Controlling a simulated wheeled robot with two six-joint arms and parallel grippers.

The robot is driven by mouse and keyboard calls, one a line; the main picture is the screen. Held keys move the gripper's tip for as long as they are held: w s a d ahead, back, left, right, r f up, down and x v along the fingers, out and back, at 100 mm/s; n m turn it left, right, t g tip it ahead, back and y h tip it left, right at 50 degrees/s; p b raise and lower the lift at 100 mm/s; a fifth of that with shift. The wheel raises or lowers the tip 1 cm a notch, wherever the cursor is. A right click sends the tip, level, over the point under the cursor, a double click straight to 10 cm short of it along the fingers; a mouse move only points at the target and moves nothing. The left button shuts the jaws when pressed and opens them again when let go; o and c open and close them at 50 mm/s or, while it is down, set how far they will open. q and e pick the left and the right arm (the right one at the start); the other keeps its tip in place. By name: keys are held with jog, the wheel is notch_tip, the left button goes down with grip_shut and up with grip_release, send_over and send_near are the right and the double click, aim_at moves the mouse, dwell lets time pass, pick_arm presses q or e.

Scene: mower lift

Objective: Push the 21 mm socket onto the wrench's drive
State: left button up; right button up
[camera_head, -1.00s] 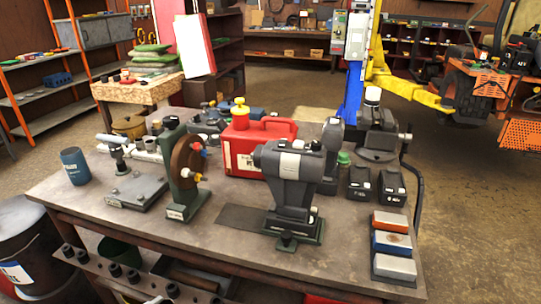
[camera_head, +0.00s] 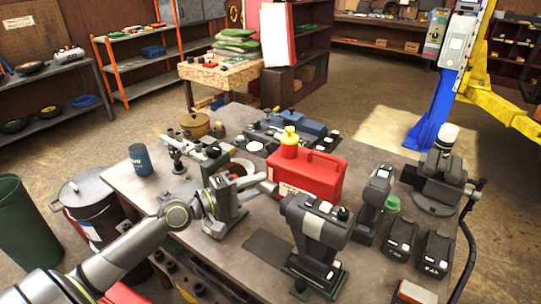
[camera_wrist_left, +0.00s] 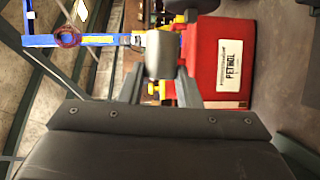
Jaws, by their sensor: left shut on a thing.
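A grey power wrench (camera_head: 318,220) stands upright on a dark green cradle on the bench, its nose toward the left. My left gripper (camera_head: 268,187) reaches in from the left, just short of the wrench's nose and in front of the red can. In the left wrist view its two fingers (camera_wrist_left: 160,88) are shut on a grey, rounded cylindrical piece, apparently the socket (camera_wrist_left: 160,55). Its size marking cannot be read. The wrench's drive cannot be made out clearly, and I cannot tell whether it touches the socket. My right gripper is out of view.
A red petrol can (camera_head: 312,174) stands close behind the gripper. A green stand (camera_head: 222,208) is partly hidden by my left arm. A second power tool (camera_head: 374,205), black batteries (camera_head: 402,236) and a vise (camera_head: 437,182) are to the right. A blue mug (camera_head: 140,160) stands far left.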

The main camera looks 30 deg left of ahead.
pick_arm(q)
jog(key=f+b, duration=0.2)
jog(key=f+n+b, duration=0.1)
jog(key=shift+w+d+f+t, duration=0.1)
jog(key=shift+w+d+t, duration=0.2)
dwell(0.7)
jog(key=shift+s, duration=0.15)
dwell(0.5)
dwell(0.3)
jog(key=shift+d, duration=0.2)
